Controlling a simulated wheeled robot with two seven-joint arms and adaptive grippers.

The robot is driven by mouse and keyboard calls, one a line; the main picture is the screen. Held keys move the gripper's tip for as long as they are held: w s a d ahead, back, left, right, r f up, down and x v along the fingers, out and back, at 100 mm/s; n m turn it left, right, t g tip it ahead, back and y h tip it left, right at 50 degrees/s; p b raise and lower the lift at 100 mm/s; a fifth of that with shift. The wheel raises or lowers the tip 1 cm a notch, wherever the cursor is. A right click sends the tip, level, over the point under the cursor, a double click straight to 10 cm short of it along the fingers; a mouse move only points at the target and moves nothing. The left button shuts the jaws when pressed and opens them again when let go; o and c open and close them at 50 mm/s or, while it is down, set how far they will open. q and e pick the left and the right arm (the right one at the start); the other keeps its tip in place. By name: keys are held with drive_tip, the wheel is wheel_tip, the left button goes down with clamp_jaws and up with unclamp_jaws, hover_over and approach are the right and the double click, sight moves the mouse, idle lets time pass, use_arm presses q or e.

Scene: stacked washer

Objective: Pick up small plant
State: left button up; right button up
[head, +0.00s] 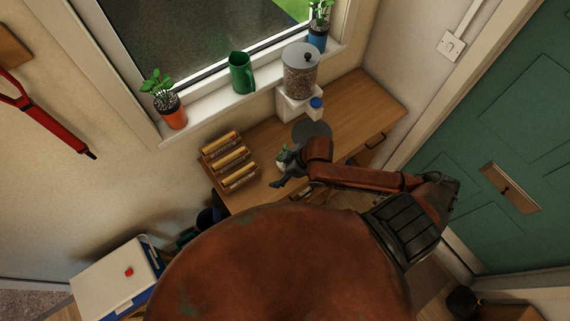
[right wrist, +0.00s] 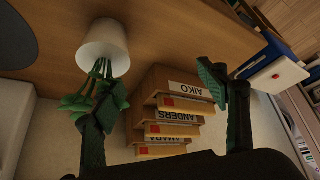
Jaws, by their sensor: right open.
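The small plant (head: 284,157) has green leaves and a white pot and stands on the wooden desk, partly hidden by my right gripper (head: 287,174). In the right wrist view the plant appears upside down, with its white pot (right wrist: 103,46) against the desk top and its leaves (right wrist: 78,101) hanging down the picture. My right gripper (right wrist: 165,88) is open, fingers spread wide. Its left finger overlaps the leaves in that view; I cannot tell whether it touches them. Nothing is held between the fingers. My left gripper is not in view.
A wooden rack of labelled folders (head: 229,161) stands close beside the plant; it also shows between my fingers (right wrist: 168,108). A glass jar (head: 300,72) stands on a white base behind. The windowsill holds an orange-potted plant (head: 172,112), a green jug (head: 241,73) and a blue-potted plant (head: 317,40).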

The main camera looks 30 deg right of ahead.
drive_tip(key=shift+n+g+h, duration=0.3)
drive_tip(key=shift+g, duration=0.4)
drive_tip(key=d, duration=0.2)
drive_tip(key=w+d, duration=0.1)
drive_tip(key=d, duration=0.4)
drive_tip(key=shift+w+d+r, duration=0.25)
drive_tip(key=shift+r, duration=0.15)
drive_tip(key=x, duration=0.7)
drive_tip(key=shift+w+f, duration=0.2)
drive_tip(key=shift+w, duration=0.15)
drive_tip(key=shift+c, duration=0.2)
drive_tip(key=c, duration=1.3)
drive_tip(key=shift+a, duration=0.1)
drive_tip(key=shift+c, duration=0.3)
drive_tip(key=shift+r, duration=0.15)
